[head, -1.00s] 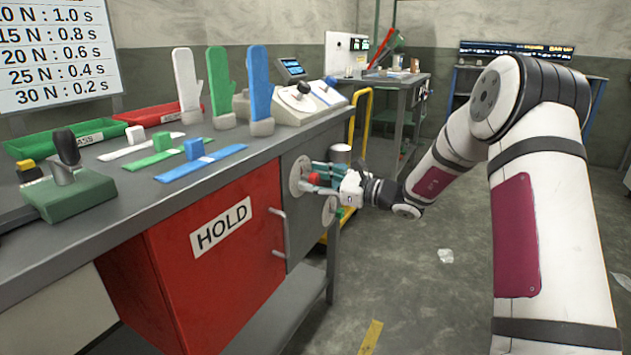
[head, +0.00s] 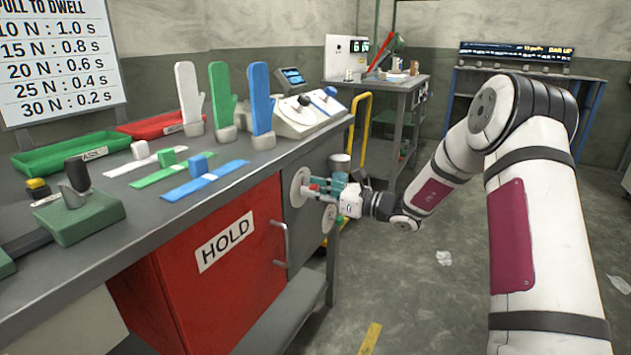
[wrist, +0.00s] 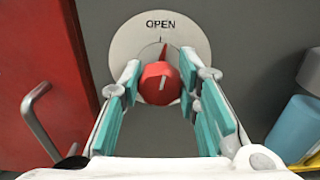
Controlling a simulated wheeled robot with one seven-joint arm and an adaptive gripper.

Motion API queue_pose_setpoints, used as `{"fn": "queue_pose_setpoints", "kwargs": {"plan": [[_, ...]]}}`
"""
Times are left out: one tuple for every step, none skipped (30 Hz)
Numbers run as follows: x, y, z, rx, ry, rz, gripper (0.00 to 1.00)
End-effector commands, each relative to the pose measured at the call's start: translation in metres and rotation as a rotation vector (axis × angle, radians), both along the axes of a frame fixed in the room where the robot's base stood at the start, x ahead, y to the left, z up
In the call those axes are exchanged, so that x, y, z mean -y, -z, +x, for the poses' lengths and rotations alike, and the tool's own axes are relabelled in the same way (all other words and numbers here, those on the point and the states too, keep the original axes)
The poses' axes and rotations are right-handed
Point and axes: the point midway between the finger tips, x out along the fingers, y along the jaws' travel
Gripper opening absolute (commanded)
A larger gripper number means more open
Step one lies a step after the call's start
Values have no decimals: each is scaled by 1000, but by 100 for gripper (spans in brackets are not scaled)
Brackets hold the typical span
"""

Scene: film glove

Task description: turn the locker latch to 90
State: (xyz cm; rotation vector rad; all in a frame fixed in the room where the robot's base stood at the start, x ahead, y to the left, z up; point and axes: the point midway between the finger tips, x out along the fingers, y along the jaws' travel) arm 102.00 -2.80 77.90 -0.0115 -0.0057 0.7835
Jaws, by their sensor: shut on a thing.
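The locker latch is a red knob (wrist: 160,83) with a white mark, on a round white plate (wrist: 123,47) lettered OPEN at the top. Its red pointer stands nearly upright, leaning slightly right, just below the lettering. In the head view, the plate (head: 298,188) is on the grey panel right of the red HOLD door. My gripper (head: 320,188) reaches it from the right. In the wrist view, the teal-padded fingers of my gripper (wrist: 161,88) are on either side of the knob, shut on it. The exact contact is hard to see.
The red door (head: 225,275) has a bar handle (wrist: 48,125) left of the plate. A second round plate (head: 328,219) is below right. A blue cylinder (wrist: 294,130) stands at the right in the wrist view. The bench top (head: 140,215) overhangs; floor to the right is mostly clear.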

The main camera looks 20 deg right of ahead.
Motion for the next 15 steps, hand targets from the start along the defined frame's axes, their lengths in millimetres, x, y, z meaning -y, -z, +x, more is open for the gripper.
{"fn": "queue_pose_setpoints", "kwargs": {"plan": [[1, -4, 0, -31, 1, 28, 2], [1, -5, 0, -51, 1, 48, 2], [1, -4, -1, -76, 1, 74, 2], [1, -5, -1, -95, 1, 93, 2], [1, -4, -1, -116, 1, 114, 2], [1, -5, -1, -143, 1, 140, 2], [1, -4, 0, -162, 1, 161, 2], [1, -4, 0, -181, 1, 181, 2], [1, -4, 0, -208, 1, 208, 2], [2, -4, 0, -229, 1, 229, 2], [2, -4, 0, -249, 1, 247, 2], [2, -3, 0, -277, 2, 275, 2], [2, -3, 0, -295, 2, 295, 2], [2, -3, 0, -315, 1, 315, 2], [2, -3, 0, -343, 1, 343, 2]]}}
